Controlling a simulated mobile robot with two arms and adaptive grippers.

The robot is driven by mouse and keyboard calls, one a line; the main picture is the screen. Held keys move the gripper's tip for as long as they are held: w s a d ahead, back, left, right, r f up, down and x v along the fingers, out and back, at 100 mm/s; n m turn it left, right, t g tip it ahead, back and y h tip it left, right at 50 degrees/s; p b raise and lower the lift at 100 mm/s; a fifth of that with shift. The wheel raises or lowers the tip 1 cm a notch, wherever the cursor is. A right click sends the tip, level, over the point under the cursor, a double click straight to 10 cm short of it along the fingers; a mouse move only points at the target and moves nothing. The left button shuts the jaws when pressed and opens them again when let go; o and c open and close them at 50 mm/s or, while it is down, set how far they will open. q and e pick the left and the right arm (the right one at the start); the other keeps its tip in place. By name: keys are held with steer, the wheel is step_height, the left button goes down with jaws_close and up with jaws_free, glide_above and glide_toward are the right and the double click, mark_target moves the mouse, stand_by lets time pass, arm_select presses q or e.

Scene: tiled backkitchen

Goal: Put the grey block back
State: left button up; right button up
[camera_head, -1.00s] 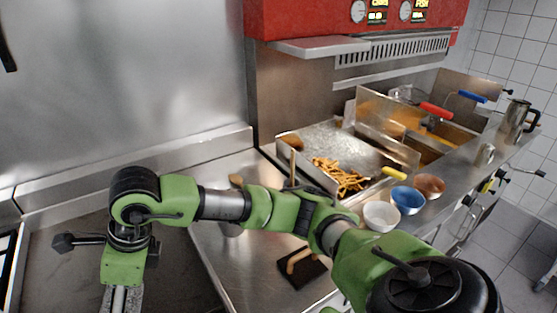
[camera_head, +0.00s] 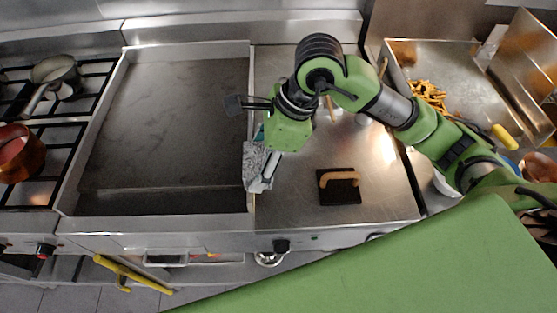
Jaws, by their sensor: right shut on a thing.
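The grey block (camera_head: 254,160) is speckled and stands out at the right edge of the dark griddle plate. My right gripper (camera_head: 268,170) is shut on it, on the block's right side. The gripper and wrist hide part of the block, and I cannot tell whether its underside touches the surface. My left gripper is not in view.
The griddle plate (camera_head: 160,125) is bare, with a raised rim. On the steel counter (camera_head: 300,205) to its right lies a dark press with a wooden handle (camera_head: 340,187). A saucepan (camera_head: 54,74) and a copper pot (camera_head: 18,153) stand on the stove at left.

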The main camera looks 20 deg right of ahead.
steer(key=p, duration=0.2)
glide_above(277, 175)
steer(key=f, duration=0.5)
steer(key=shift+s+a, duration=0.3)
steer(key=shift+a, duration=0.1)
steer(key=shift+w+d+f, duration=0.25)
steer(key=shift+f, duration=0.2)
steer(key=f, duration=0.1)
steer(key=f+p, duration=0.2)
steer(key=shift+w+d, duration=0.1)
steer(key=shift+d, duration=0.15)
steer(key=shift+f, duration=0.25)
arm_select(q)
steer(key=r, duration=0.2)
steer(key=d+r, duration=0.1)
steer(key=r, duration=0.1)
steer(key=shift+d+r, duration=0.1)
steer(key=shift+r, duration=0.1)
arm_select(e)
steer(key=shift+a, duration=0.1)
steer(key=shift+f, duration=0.1)
steer(key=shift+f+b, duration=0.15)
steer(key=shift+b, duration=0.25)
steer(key=o, duration=1.3)
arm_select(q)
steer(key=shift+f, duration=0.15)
